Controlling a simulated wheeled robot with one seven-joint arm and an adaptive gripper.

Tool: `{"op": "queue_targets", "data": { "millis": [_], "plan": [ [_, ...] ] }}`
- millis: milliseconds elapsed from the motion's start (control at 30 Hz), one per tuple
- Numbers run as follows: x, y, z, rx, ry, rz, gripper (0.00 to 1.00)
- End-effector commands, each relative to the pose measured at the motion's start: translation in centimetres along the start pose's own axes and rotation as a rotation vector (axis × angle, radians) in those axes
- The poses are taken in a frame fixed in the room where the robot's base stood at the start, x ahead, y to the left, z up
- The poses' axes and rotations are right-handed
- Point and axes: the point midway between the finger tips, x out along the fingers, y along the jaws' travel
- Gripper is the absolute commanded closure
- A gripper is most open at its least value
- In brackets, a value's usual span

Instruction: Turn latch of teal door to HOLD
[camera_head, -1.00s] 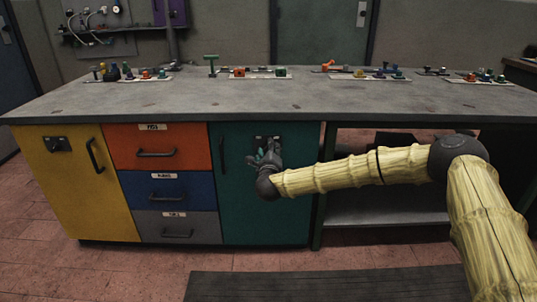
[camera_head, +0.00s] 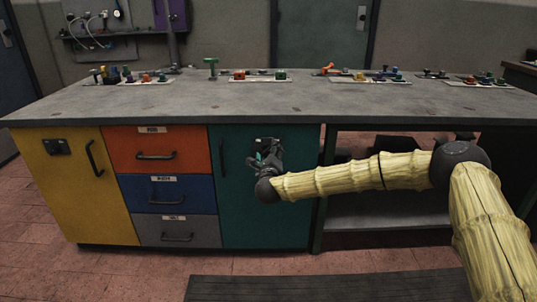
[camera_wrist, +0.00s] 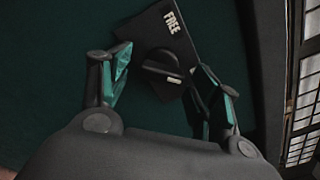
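The teal door (camera_head: 240,205) is the right-hand front of the workbench and is closed. Its latch (camera_wrist: 163,68) is a dark round knob with a pale mark, set on a black plate (camera_wrist: 150,28) that reads FREE. The plate looks tilted in the wrist view, and no HOLD word can be read there. My gripper (camera_wrist: 160,82) is open, with one teal-padded finger on each side of the knob. I cannot tell whether either finger touches it. In the head view my gripper (camera_head: 266,160) covers part of the latch plate.
A yellow door (camera_head: 75,195) with its own latch (camera_head: 56,147) is at the left. Orange, blue and grey drawers stand between the doors. The teal door's vertical handle (camera_head: 222,152) is left of my gripper. An open shelf (camera_head: 375,208) lies to the right.

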Motion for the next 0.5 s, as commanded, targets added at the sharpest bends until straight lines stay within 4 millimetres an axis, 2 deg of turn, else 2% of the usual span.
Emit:
{"op": "queue_targets", "data": {
  "millis": [267,367,500],
  "plan": [
    [-0.2,0.0,0.1,0.0,-0.001,0.001,0.38],
    [-1.0,0.0,0.1,0.0,-0.001,0.0,0.38],
    [-3.1,0.0,0.0,0.0,-0.001,0.001,0.38]
  ]
}}
